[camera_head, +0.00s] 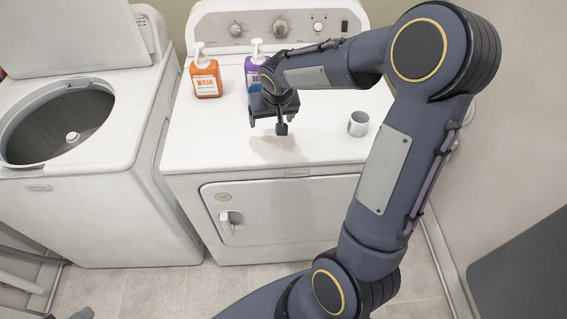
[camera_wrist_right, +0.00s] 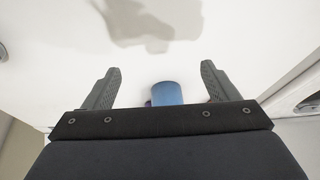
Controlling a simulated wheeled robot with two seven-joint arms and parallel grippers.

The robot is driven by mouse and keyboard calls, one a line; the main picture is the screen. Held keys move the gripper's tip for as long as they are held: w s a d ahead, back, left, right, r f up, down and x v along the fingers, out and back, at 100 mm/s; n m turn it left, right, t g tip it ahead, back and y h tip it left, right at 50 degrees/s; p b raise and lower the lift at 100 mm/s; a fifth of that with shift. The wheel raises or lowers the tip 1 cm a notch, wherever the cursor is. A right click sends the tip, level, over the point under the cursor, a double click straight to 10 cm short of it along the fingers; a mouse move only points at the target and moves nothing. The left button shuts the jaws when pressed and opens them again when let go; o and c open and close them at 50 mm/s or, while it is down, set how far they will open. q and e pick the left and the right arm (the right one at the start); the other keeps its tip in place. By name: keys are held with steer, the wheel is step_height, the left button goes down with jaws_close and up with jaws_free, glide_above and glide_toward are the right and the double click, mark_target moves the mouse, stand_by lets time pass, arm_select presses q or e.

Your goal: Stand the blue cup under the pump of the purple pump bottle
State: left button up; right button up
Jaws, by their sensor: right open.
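The purple pump bottle (camera_head: 251,68) stands on the dryer top near the back, with its white pump up and part of its body hidden by my right arm. My right gripper (camera_head: 281,122) is over the dryer top just in front of the bottle, open. In the right wrist view the blue cup (camera_wrist_right: 167,93) shows between the two open fingers (camera_wrist_right: 160,85), with clear gaps on both sides; its lower part is hidden by the gripper body. A bit of purple (camera_wrist_right: 148,102) shows beside the cup. In the head view the cup is mostly hidden behind my gripper. My left gripper is out of view.
An orange pump bottle (camera_head: 206,78) stands left of the purple one. A grey cup (camera_head: 358,123) stands on the right of the dryer top (camera_head: 200,140). The washer (camera_head: 120,150) at left has its lid up. The dryer's front middle is clear.

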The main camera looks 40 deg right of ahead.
steer(key=s+a+r+n+y, duration=0.1)
steer(key=s+a, duration=0.3)
steer(key=s, duration=0.4)
steer(key=s+a+r+n+t+y, duration=0.1)
steer(key=s+a+r+y, duration=0.1)
steer(key=s, duration=0.6)
steer(key=s+a+r+y, duration=0.2)
steer(key=s+a, duration=0.3)
steer(key=s, duration=0.4)
steer(key=shift+a+r+n, duration=0.3)
steer(key=shift+r+n, duration=0.1)
steer(key=shift+r, duration=0.35)
steer(key=shift+c, duration=0.3)
